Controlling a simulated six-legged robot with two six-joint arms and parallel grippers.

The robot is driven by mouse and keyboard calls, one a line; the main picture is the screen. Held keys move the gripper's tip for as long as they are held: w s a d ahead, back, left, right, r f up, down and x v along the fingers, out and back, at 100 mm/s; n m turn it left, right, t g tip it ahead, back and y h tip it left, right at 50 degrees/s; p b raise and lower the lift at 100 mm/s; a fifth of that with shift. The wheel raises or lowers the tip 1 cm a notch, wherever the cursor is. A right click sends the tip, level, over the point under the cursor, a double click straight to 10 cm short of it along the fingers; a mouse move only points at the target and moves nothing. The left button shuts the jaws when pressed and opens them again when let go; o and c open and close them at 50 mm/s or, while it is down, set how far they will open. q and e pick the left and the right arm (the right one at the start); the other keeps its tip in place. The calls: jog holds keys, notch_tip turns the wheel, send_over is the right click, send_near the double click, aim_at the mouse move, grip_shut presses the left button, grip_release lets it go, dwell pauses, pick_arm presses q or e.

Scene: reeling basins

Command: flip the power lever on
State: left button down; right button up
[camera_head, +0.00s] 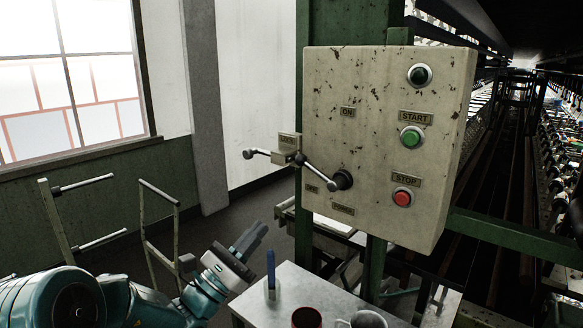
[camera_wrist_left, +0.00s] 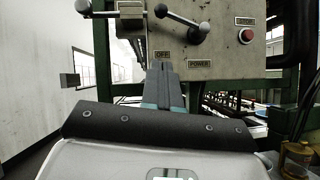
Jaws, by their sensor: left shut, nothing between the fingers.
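The power lever (camera_head: 322,170) sits on the lower left of the pale, paint-chipped control box (camera_head: 375,140). Its dark round hub (camera_head: 342,180) is above the POWER label, and its metal rod points left and slightly up to a knob, on the OFF side. The ON label (camera_head: 347,112) is above the hub. The lever also shows at the top of the left wrist view (camera_wrist_left: 178,23). My left gripper (camera_head: 258,231) is shut and empty, below and left of the lever, apart from it. In the left wrist view its fingertips (camera_wrist_left: 162,64) are just under the OFF label. My right gripper is out of view.
A second ball-ended handle (camera_head: 262,153) sticks out left near a small labelled block (camera_head: 289,143). A green START button (camera_head: 412,137) and red STOP button (camera_head: 402,197) are on the right. Below, a metal table (camera_head: 255,305) holds a blue upright item (camera_head: 270,266) and two mugs.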

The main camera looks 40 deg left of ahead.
aim_at(318, 171)
pick_arm(q)
jog(key=s+r+p+x, duration=0.1)
jog(key=p+x, duration=0.5)
jog(key=x, duration=0.7)
jog(key=shift+s+r, duration=0.2)
jog(key=shift+r, duration=0.3)
jog(key=shift+s, duration=0.1)
jog(key=shift+a+r+m, duration=0.1)
jog(key=shift+m, duration=0.2)
